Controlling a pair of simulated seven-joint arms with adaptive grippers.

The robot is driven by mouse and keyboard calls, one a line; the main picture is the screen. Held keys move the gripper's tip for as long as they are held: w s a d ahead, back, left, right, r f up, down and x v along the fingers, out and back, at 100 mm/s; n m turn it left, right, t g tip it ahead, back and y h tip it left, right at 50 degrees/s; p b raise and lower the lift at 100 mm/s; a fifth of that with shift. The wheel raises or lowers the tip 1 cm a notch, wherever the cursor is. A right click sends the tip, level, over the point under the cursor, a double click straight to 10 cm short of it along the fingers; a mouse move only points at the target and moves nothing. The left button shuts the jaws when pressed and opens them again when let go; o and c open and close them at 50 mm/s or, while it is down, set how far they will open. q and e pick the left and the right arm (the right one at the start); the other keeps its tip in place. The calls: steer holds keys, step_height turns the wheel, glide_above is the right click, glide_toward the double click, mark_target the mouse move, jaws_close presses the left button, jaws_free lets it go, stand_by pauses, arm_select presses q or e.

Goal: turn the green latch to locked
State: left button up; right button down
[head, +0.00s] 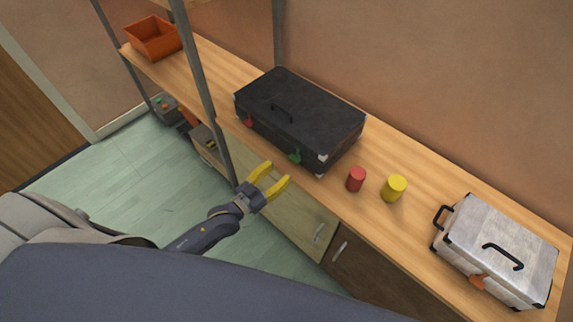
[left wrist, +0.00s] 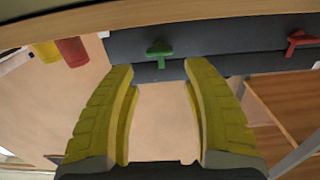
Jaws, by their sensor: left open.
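The green latch (head: 295,157) is on the front face of the black case (head: 310,98), near its right end. In the left wrist view the green latch (left wrist: 159,52) looks like a small T, with a wide bar and a short stem. My left gripper (head: 277,172) has yellow fingers and is open and empty, in front of the shelf edge and close to the latch. In the left wrist view the latch lies just beyond and between the fingertips (left wrist: 160,70), apart from them. My right gripper is not in view.
A red latch (head: 248,121) is on the same case face, to the left. A red cylinder (head: 356,179) and a yellow cylinder (head: 394,188) stand right of the case. A silver case (head: 505,235) lies farther right. A grey post (head: 205,90) rises left of my gripper.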

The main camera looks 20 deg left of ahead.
arm_select(q)
steer(key=shift+v, duration=2.45)
steer(key=s+a+f+g+y, duration=0.25)
steer(key=s+a+f, duration=0.2)
steer(key=f, duration=0.75)
steer(key=s+a+f+g+y, duration=0.25)
steer(key=s+f, duration=0.25)
steer(key=f, duration=0.6)
steer(key=s+a+f+g+y, duration=0.1)
steer(key=s+a+f+g, duration=0.3)
steer(key=f, duration=0.8)
steer(key=s+d+f+g, duration=0.2)
steer(key=s+f, duration=0.2)
steer(key=s, duration=0.5)
steer(key=s+d+f+g+y, duration=0.1)
steer(key=s+d+f+g, duration=0.1)
steer(key=s+f, duration=0.3)
steer(key=s+d+f+n+g, duration=0.1)
steer(key=s+f, duration=0.4)
steer(key=s, duration=0.8)
steer(key=shift+s+d+f+g, duration=0.25)
steer(key=shift+s+d+g, duration=0.2)
steer(key=shift+d, duration=0.3)
